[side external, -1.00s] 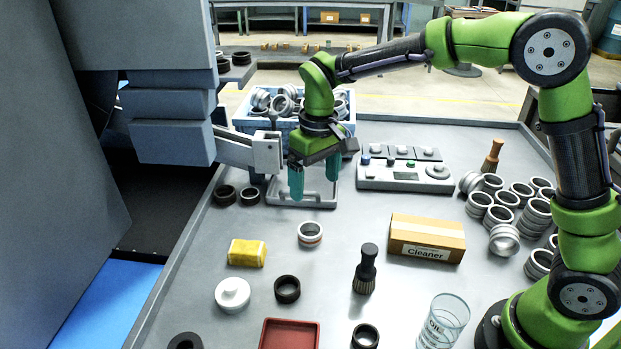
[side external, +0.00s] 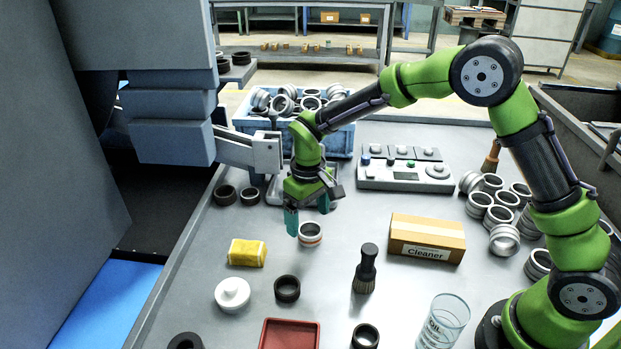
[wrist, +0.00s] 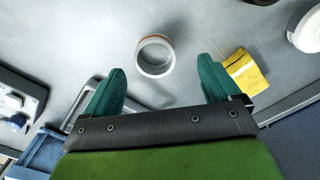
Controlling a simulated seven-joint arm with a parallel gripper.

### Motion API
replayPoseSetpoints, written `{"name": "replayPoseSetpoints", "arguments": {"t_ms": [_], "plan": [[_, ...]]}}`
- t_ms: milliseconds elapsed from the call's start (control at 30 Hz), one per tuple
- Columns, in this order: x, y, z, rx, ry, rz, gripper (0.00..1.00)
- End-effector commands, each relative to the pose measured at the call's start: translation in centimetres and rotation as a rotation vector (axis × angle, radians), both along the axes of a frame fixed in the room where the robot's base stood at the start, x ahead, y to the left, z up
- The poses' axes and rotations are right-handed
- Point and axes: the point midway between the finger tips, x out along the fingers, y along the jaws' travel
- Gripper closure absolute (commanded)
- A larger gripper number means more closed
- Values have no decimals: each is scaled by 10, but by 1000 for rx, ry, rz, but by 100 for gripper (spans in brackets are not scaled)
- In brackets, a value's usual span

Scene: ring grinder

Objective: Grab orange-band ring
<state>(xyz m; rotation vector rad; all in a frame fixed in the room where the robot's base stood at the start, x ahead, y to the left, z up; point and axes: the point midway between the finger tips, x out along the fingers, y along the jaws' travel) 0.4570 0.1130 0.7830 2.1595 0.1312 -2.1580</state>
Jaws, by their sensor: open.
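The orange-band ring (side external: 310,234) is a silver ring with a thin orange stripe, standing on the grey table in the side view. In the wrist view the ring (wrist: 154,57) lies ahead of the fingertips, roughly between their lines and a little left of centre. My gripper (side external: 307,217) is open and empty, its teal fingers pointing down just above and behind the ring. In the wrist view my gripper (wrist: 160,78) shows its two fingers wide apart, with bare table between them. I see no contact with the ring.
A yellow sponge-like block (side external: 247,252) lies left of the ring. A black ring (side external: 287,289), a white lidded round (side external: 232,293), a brush (side external: 365,270) and a Cleaner box (side external: 427,238) stand around. A blue crate (side external: 341,140) of rings is behind. Table around the ring is clear.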

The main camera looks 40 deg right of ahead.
Motion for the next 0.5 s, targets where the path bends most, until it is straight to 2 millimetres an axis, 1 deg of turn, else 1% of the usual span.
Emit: {"name": "replayPoseSetpoints", "arguments": {"t_ms": [200,300,400,500], "plan": [[1,-7,-31,-1,5,0,10],[2,-7,-44,0,3,1,10],[2,-7,-50,1,1,1,10],[2,-7,-50,1,0,1,10]]}}
